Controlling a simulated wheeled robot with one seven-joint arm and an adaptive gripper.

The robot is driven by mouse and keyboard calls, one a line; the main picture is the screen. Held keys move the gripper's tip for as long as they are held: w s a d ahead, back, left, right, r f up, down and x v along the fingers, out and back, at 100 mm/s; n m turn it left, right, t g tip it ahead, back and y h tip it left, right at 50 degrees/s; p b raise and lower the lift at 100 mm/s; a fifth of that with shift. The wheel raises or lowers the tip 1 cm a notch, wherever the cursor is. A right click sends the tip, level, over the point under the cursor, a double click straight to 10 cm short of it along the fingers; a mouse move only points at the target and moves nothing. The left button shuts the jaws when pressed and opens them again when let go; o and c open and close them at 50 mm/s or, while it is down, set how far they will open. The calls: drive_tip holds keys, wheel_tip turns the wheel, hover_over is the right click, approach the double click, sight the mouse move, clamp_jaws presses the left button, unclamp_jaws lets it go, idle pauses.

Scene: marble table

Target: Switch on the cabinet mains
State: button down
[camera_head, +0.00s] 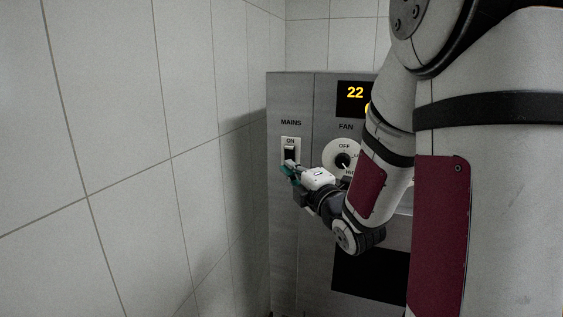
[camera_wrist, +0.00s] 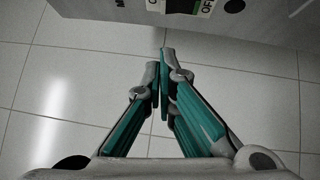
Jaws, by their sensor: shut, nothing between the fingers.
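The grey metal cabinet (camera_head: 284,240) stands against a tiled wall. Its mains switch (camera_head: 290,153) is a black rocker in a light plate, under the label MAINS, with ON printed above the rocker. My gripper (camera_head: 287,167) is shut and empty, at the lower part of the switch plate and hiding its bottom. Whether it touches the plate cannot be told. In the wrist view the closed fingertips (camera_wrist: 166,56) point at the cabinet front, below the switch (camera_wrist: 182,6), which is cut off by the top edge. OFF shows at its right there.
A fan dial (camera_head: 343,160) marked OFF sits right of the switch, partly behind my gripper and arm. A display (camera_head: 354,97) reading 22 is above it. The tiled wall (camera_head: 120,130) is close on the left. Tiled floor (camera_wrist: 60,90) shows below the gripper.

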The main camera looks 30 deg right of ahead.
sight(287, 153)
drive_tip(key=shift+w+f+b, duration=0.25)
drive_tip(key=shift+f+b, duration=0.05)
drive_tip(key=shift+b, duration=1.4)
drive_tip(key=w+d, duration=0.1)
drive_tip(key=w, duration=0.1)
drive_tip(key=w+d+r, duration=0.1)
drive_tip(key=w, duration=0.1)
drive_tip(key=w+d, duration=0.1)
drive_tip(key=w, duration=0.1)
drive_tip(key=shift+w+r+b, duration=0.2)
drive_tip(key=shift+b, duration=0.15)
drive_tip(key=shift+w+d, duration=0.35)
